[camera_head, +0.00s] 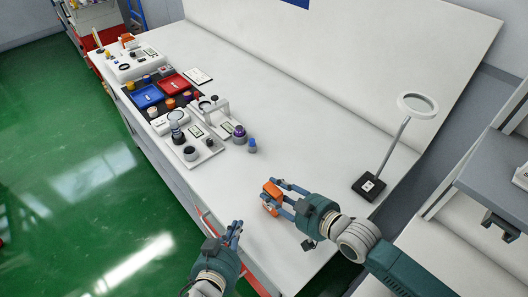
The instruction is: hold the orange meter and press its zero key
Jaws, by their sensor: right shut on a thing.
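The orange meter (270,192) is held above the front part of the white bench by my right gripper (278,197). The gripper is shut on it, with blue fingers at its sides. The meter's face and zero key cannot be made out at this size. My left gripper (236,231) is lower in the picture, near the bench's front edge, to the lower left of the meter and apart from it. Its fingers look close together and point up toward the bench. Whether they are fully shut is not clear.
The white bench (310,120) is clear behind the meter. A magnifier lamp (369,187) stands at right. A blue-capped bottle (252,146), a purple-topped jar (239,135) and an instrument plate (206,155) are at left. Blue (147,96) and red (174,86) trays lie farther back.

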